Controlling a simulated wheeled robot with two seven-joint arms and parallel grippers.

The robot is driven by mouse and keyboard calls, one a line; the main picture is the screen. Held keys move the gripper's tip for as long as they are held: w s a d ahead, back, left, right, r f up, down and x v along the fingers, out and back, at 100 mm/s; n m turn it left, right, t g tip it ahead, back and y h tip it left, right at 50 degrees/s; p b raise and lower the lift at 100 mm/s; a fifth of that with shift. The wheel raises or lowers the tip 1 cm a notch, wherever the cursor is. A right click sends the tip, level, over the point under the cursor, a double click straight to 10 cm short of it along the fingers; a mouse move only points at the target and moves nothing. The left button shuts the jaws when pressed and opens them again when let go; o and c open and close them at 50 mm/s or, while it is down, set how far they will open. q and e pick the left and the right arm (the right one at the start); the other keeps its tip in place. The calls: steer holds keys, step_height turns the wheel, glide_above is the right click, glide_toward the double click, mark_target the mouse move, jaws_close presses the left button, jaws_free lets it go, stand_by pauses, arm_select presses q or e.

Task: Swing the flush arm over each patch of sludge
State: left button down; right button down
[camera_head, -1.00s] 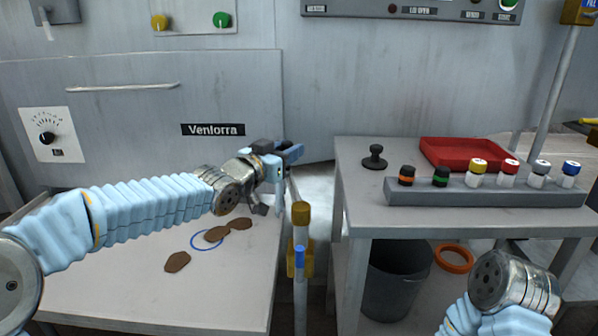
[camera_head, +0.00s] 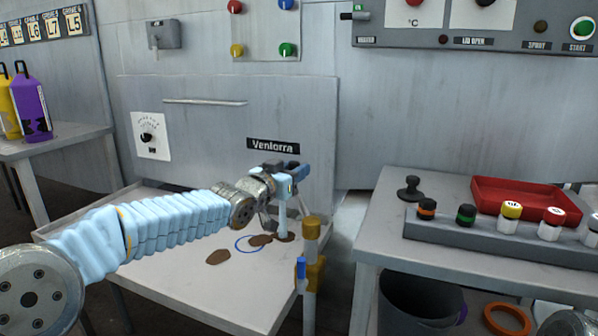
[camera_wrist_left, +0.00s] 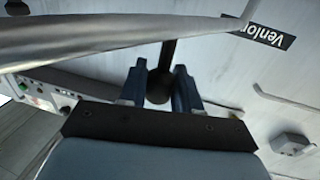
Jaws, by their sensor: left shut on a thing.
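Brown sludge patches lie on the pale tabletop: one alone at the left (camera_head: 217,257), one by a blue ring mark (camera_head: 241,251), and one at the right (camera_head: 287,238). My left gripper (camera_head: 285,176) is above the right-hand patches. In the left wrist view its two fingers (camera_wrist_left: 160,88) are closed around a black knobbed handle (camera_wrist_left: 159,84). A grey bar (camera_wrist_left: 110,42), probably the flush arm, crosses above it. My right gripper is out of view.
A side table at the right holds a red tray (camera_head: 520,204) and a grey rack (camera_head: 490,236) of capped bottles. A grey panel wall rises behind. The table's left part is clear.

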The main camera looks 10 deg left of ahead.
arm_select(q)
steer(key=c, duration=0.9)
jaws_free()
steer(key=p+v, duration=0.1)
steer(key=v, duration=1.2)
steer(key=shift+s, duration=0.4)
steer(key=shift+a, duration=0.15)
